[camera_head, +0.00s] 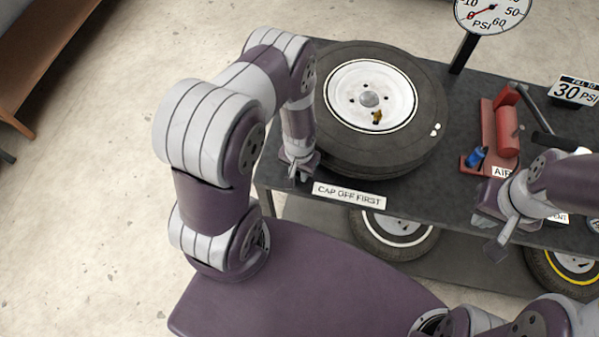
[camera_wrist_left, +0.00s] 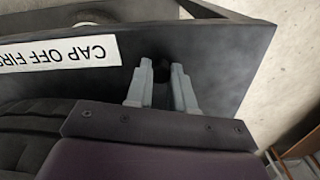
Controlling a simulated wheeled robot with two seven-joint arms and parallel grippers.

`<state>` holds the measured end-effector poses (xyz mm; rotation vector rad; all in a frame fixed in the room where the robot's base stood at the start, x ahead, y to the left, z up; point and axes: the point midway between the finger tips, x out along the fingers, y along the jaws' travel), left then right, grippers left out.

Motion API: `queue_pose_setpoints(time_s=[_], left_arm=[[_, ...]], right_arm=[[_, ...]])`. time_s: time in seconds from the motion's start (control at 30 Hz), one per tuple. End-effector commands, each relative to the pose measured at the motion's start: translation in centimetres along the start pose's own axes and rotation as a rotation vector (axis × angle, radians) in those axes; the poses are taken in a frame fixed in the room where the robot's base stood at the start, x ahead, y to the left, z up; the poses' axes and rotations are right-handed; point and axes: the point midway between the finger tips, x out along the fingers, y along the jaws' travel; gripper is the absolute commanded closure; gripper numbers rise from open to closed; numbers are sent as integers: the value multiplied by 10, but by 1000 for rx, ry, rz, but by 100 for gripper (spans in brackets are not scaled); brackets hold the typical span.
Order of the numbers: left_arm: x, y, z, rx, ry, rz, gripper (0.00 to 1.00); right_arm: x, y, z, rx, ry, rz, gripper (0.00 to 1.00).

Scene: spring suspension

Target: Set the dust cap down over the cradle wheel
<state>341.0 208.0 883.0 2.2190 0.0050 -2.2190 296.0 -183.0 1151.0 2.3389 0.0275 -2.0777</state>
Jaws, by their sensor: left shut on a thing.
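The cradle wheel (camera_head: 350,95), a black tire on a white rim, lies flat on the dark bench. A small brass-coloured valve (camera_head: 377,117) stands on the near right part of its rim. My left gripper (camera_head: 295,174) is beside the tire's near left side, above the bench's front edge. In the left wrist view its fingers (camera_wrist_left: 161,82) are shut on a small black piece, apparently the dust cap (camera_wrist_left: 161,66), mostly hidden between the fingertips. My right gripper (camera_head: 502,238) hangs in front of the bench, right of the wheel; its finger gap is unclear.
A "CAP OFF FIRST" label (camera_head: 349,195) is on the bench front. A red air pump (camera_head: 506,127) with a blue part (camera_head: 474,156) stands right of the wheel. A gauge (camera_head: 490,12) stands behind. Other wheels (camera_head: 395,237) sit on the lower shelf.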

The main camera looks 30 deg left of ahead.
Motion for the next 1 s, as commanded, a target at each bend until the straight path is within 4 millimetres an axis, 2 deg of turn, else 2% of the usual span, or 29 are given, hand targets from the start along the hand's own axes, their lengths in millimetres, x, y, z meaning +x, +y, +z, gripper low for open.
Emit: queue_pose_setpoints(time_s=[0.13, 0.23, 0.53, 0.7, 0.87, 1.0], left_arm=[[-4, 0, 0, 0, 1, 0, 100], [-18, 0, -2, 0, 4, 0, 100], [-87, 0, -2, 0, 5, 0, 100], [-113, 0, 0, 0, 0, 0, 100], [-132, 0, 0, 0, 0, 0, 100], [-132, 0, 0, 0, 0, 0, 100]], right_arm=[[0, 0, 0, 0, 0, 0, 100], [2, 0, 0, 0, 0, 0, 100], [7, 0, 1, 0, 0, 0, 100], [-5, 0, -1, 0, 0, 0, 100], [-23, 0, -3, 0, 0, 0, 100], [-23, 0, -3, 0, 0, 0, 100]])
